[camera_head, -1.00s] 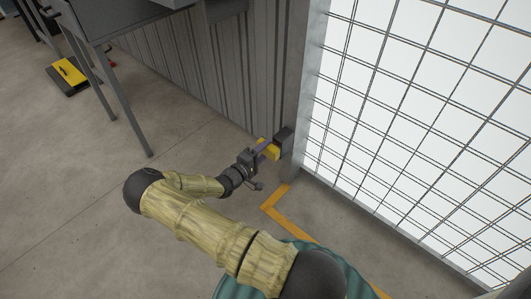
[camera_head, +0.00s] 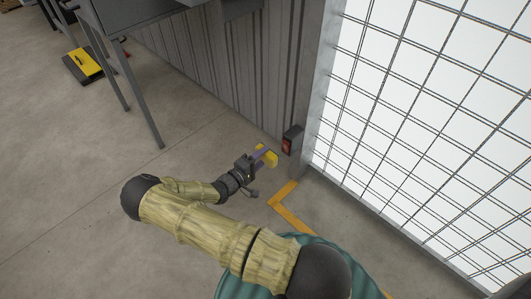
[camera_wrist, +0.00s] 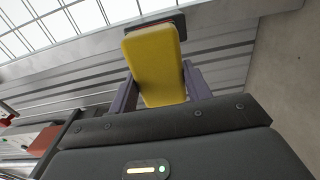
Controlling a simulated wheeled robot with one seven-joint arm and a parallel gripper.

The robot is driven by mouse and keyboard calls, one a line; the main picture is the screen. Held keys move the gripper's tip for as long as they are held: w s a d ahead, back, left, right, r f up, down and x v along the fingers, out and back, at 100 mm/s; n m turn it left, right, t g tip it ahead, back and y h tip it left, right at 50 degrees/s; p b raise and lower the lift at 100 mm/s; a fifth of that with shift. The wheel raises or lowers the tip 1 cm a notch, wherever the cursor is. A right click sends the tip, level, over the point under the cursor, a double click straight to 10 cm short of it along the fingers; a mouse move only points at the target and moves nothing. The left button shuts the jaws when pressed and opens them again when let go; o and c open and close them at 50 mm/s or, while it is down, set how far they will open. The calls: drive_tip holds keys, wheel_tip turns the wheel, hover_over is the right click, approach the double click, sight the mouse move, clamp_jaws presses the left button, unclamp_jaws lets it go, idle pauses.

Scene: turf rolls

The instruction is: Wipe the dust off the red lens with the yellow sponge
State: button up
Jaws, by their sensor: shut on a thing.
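The yellow sponge (camera_wrist: 155,68) is held between the two purple fingers of my gripper (camera_wrist: 160,90). In the head view the sponge (camera_head: 270,156) shows at the tip of my gripper (camera_head: 262,157), which is shut on it. The red lens (camera_head: 287,146) is on the face of a small dark box fixed low on the post beside the grid panel. The sponge is just left of and apart from the lens in the head view. In the wrist view the sponge hides most of the dark box, and its edge (camera_wrist: 181,22) shows beyond. Dust on the lens is too small to tell.
A grey metal table (camera_head: 137,12) stands at the upper left by the corrugated wall (camera_head: 215,75). A yellow and black object (camera_head: 84,64) lies on the floor at the far left. Yellow floor tape (camera_head: 286,205) lies below the box. The floor between is clear.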

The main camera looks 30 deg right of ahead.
drive_tip(key=shift+a, duration=0.15)
drive_tip(key=shift+v, duration=1.4)
drive_tip(key=shift+r+p, duration=0.1)
drive_tip(key=shift+p, duration=0.2)
drive_tip(key=w+a+r+n+t+y+p, duration=0.1)
drive_tip(key=a+r+n+t+y+p, duration=0.1)
drive_tip(key=r, duration=0.6)
drive_tip(key=w+a+r+n+t+y+p, duration=0.1)
drive_tip(key=a+r+n+t+y+p, duration=0.2)
drive_tip(key=r+n+t+y+p, duration=0.2)
drive_tip(key=w+a+r+n+t+y+p, duration=0.2)
drive_tip(key=r+p, duration=0.4)
drive_tip(key=r, duration=0.6)
drive_tip(key=a+n+t+y, duration=0.1)
drive_tip(key=t+y, duration=0.1)
drive_tip(key=shift+a+y, duration=0.2)
drive_tip(key=shift+y, duration=0.2)
drive_tip(key=shift+w+d, duration=0.1)
